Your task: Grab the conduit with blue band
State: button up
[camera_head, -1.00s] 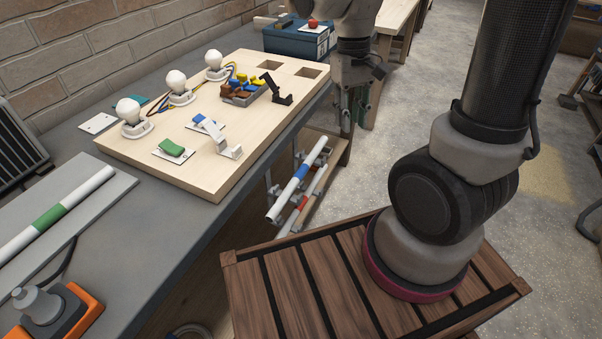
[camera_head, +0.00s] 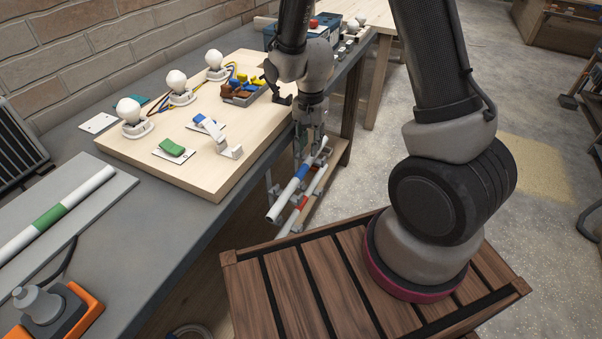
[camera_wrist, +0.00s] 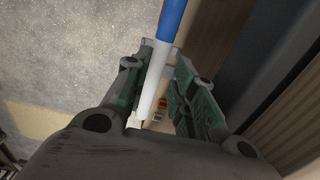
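The white conduit with the blue band (camera_head: 281,203) sits on the rack at the side of the workbench, slanting away from the camera. In the wrist view the conduit (camera_wrist: 152,92) runs between my fingers, with its blue band (camera_wrist: 171,20) at the top. My gripper (camera_head: 309,148) points down over the conduit's far part, just off the bench edge. In the wrist view my gripper (camera_wrist: 160,68) has its green-padded fingers apart, one on each side of the conduit. I see no firm grip; exact contact is unclear.
A conduit with a red band (camera_head: 297,212) lies just below on the rack. A conduit with a green band (camera_head: 25,236) lies on the grey bench (camera_head: 135,250). The wooden board (camera_head: 205,182) with lamps is close to my gripper. A slatted wooden crate top (camera_head: 300,290) is in front.

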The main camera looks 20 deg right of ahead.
aim_at(309, 158)
notch_tip(309, 158, down, 5)
jog(key=shift+s+f, duration=0.1)
jog(key=shift+s, duration=0.05)
grip_shut()
